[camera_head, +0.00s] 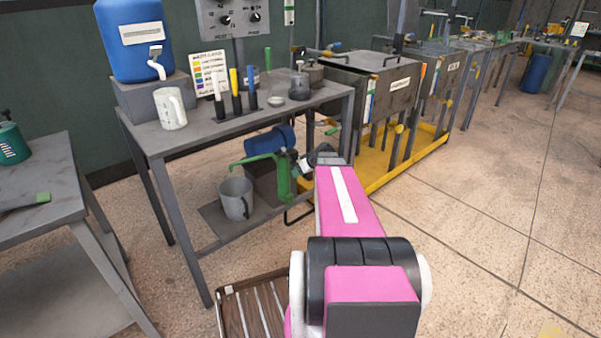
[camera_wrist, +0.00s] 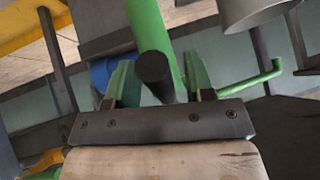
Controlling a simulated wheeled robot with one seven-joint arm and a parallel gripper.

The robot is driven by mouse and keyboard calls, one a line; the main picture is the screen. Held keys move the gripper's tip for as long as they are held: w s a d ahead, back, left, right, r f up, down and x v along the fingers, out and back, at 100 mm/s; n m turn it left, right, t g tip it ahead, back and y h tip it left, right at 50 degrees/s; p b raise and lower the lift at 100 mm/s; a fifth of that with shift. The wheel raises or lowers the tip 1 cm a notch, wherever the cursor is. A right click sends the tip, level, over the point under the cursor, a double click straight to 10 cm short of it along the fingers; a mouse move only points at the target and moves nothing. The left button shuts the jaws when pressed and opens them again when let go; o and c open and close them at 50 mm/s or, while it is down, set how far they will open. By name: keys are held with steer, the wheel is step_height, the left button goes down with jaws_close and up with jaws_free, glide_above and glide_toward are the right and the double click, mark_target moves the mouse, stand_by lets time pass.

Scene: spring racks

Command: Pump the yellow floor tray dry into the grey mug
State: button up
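The grey mug (camera_head: 236,198) stands upright on the lower shelf of the workbench; part of it shows at the top right of the wrist view (camera_wrist: 258,12). A green pump (camera_head: 284,180) with a long side spout stands beside it, the spout reaching toward the space above the mug. In the wrist view the pump's green shaft with a black end (camera_wrist: 155,50) sits between my gripper's fingers (camera_wrist: 157,80), which appear closed against it. In the head view my arm mostly hides the gripper. The yellow floor tray (camera_head: 428,150) lies under the grey tanks; water in it cannot be made out.
A blue cylinder (camera_head: 270,139) lies behind the pump. A black hose loop hangs below the pump. The bench top (camera_head: 250,118) holds a white mug (camera_head: 170,108), a blue drum (camera_head: 131,40) and coloured tools. A slatted wooden piece (camera_head: 250,310) is low in front. Floor at right is clear.

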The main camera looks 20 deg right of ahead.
steer(key=shift+r, duration=0.1)
steer(key=v, duration=1)
steer(key=shift+s+r, duration=0.2)
steer(key=shift+r, duration=0.05)
